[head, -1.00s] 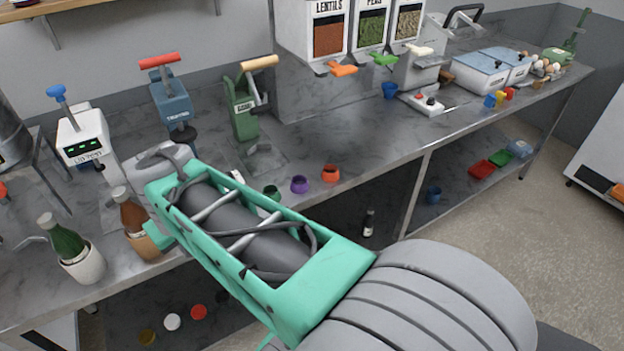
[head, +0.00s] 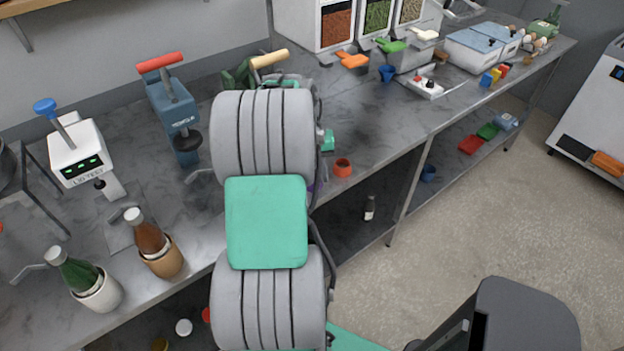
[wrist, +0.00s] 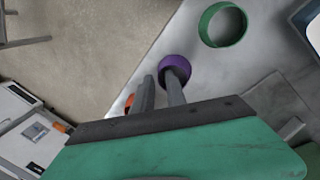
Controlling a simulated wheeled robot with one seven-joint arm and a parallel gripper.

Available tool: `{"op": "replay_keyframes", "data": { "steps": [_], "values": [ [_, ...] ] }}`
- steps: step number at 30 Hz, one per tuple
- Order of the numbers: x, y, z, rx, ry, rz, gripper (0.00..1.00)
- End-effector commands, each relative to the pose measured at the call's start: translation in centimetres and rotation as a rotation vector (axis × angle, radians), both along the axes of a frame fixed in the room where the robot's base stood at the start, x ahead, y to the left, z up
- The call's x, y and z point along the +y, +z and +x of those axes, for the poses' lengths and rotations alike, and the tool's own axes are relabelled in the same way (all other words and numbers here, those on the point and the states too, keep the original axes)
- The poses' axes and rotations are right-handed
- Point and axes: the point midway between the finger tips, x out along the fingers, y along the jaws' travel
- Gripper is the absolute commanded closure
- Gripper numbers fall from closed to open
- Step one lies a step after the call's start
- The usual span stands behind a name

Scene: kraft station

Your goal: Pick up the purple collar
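The purple collar (wrist: 175,67) is a small ring on the grey counter in the wrist view. In the head view only a thin sliver of it (head: 311,188) shows beside my arm. My gripper (wrist: 158,80) has two dark fingers with a narrow empty gap between them. The right finger's tip overlaps the near part of the purple collar in the picture; the left finger is to its left. I cannot tell whether they touch. In the head view my arm hides the gripper.
A green collar (wrist: 222,25) lies right of the purple one. An orange collar (head: 342,168) is on the other side, near the counter's front edge. Two bottles in cups (head: 162,258) stand at the left. A blue press (head: 172,110) stands behind. The counter to the right is mostly clear.

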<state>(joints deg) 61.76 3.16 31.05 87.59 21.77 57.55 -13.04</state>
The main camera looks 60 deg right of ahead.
Motion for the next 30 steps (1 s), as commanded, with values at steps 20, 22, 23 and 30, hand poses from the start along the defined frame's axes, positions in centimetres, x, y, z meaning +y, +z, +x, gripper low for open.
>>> {"op": "replay_keyframes", "data": {
  "steps": [20, 22, 23, 30],
  "values": [
    [0.04, -0.33, 0.14, -0.001, 0.005, -0.002, 1.0],
    [0.04, -0.33, 0.14, -0.001, 0.004, -0.002, 1.0],
    [0.04, -0.33, 0.14, -0.001, 0.004, -0.002, 1.0],
    [0.04, -0.32, 0.15, -0.001, 0.004, -0.002, 1.0]
  ]
}}
